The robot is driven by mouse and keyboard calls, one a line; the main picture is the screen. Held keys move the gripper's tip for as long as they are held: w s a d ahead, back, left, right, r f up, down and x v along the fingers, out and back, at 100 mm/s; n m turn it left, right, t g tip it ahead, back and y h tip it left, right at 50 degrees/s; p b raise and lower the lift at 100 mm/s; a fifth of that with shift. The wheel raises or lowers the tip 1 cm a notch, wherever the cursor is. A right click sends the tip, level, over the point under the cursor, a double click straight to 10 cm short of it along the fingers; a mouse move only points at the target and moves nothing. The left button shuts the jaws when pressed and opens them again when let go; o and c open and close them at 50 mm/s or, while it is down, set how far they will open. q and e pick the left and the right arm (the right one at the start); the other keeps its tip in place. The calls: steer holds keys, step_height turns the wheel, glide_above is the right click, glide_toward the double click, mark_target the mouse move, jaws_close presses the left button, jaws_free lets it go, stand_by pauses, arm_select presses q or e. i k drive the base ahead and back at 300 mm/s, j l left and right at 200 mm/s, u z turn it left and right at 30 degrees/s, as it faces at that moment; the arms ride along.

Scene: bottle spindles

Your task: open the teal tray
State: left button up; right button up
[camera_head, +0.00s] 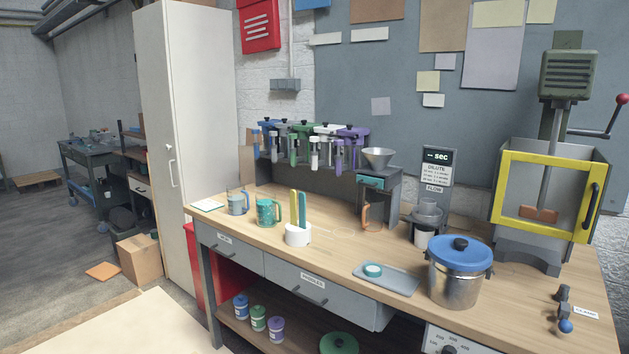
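A teal tray front (370,183) shows in the grey stand (393,190) under the metal funnel (378,157), toward the back of the workbench. It looks pushed into the stand, flush or nearly so; at this size I cannot tell exactly. An orange-brown handled glass (372,216) stands just below it. Neither of my grippers is in view.
The wooden workbench (330,245) holds a teal mug (267,212), a white holder (298,235) with upright paddles, a grey-blue tray (398,283), a blue-lidded pot (456,285) and a yellow-framed guard (548,192). The drawer labelled PADDLES (320,290) juts out slightly.

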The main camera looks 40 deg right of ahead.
mark_target(377, 183)
steer(key=i+j+z, duration=0.15)
steer(key=i, duration=0.3)
steer(key=i+j+z, duration=0.2)
steer(key=i, duration=0.2)
steer(key=i+j+z, duration=0.2)
steer(key=z, duration=0.2)
steer(key=i+j+z, duration=0.55)
steer(key=z, duration=0.3)
steer(key=i+j+z, duration=0.15)
steer(key=j+z, duration=0.25)
steer(key=j, duration=0.1)
